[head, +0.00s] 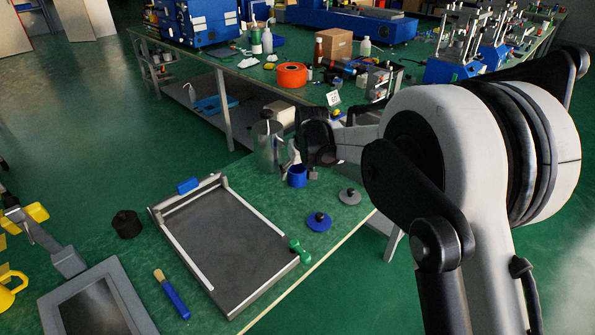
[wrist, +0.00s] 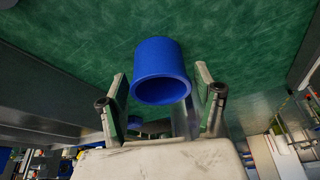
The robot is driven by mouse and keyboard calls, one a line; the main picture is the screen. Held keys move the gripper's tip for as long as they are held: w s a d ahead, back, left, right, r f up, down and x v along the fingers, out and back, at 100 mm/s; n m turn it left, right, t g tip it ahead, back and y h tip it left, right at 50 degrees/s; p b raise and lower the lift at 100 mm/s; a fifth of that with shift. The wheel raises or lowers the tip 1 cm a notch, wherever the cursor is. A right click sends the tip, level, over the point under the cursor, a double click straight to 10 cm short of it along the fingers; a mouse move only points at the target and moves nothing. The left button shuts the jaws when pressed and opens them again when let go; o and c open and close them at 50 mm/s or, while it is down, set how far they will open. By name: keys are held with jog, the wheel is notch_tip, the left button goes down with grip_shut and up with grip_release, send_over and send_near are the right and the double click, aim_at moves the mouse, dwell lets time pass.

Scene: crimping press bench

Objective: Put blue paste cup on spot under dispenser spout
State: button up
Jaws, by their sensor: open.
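The blue paste cup (head: 297,177) stands on the green bench top, just below my gripper (head: 303,155) in the head view. In the wrist view the blue cup (wrist: 160,62) lies between the two spread fingers of my gripper (wrist: 161,85), with a gap on each side. The fingers are open and hold nothing. A grey metal canister with a dark top (head: 265,148), which may be the dispenser, stands just left of the cup. I cannot make out its spout or the spot under it.
A blue lid with a black knob (head: 318,222) and a grey lid (head: 349,197) lie near the bench edge. A large framed tray (head: 225,245) fills the bench middle, with a green-handled item (head: 300,250) at its corner. A black knobbed weight (head: 127,224) and a blue-handled brush (head: 172,294) lie left.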

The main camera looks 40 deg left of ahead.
jog(key=p+v, duration=0.1)
jog(key=v, duration=1.1)
jog(key=shift+w, duration=0.1)
jog(key=d+r+m+t+h, duration=0.1)
jog(key=d+r+m, duration=0.4)
jog(key=d, duration=1.3)
jog(key=d+r+m+t, duration=0.1)
jog(key=d+r, duration=0.7)
jog(key=d, duration=1)
jog(key=s+d+f+m+t+h, duration=0.1)
jog(key=s+d+f+m, duration=0.1)
jog(key=s+d, duration=0.8)
jog(key=s+d+f+m+t+h, duration=0.1)
jog(key=s+d+f+m+h, duration=0.1)
jog(key=s+d, duration=0.8)
jog(key=d+f+m, duration=0.1)
jog(key=d+m, duration=0.1)
jog(key=d, duration=0.5)
jog(key=shift+d+f+t, duration=0.2)
jog(key=shift+f+t, duration=0.05)
jog(key=shift+t, duration=0.15)
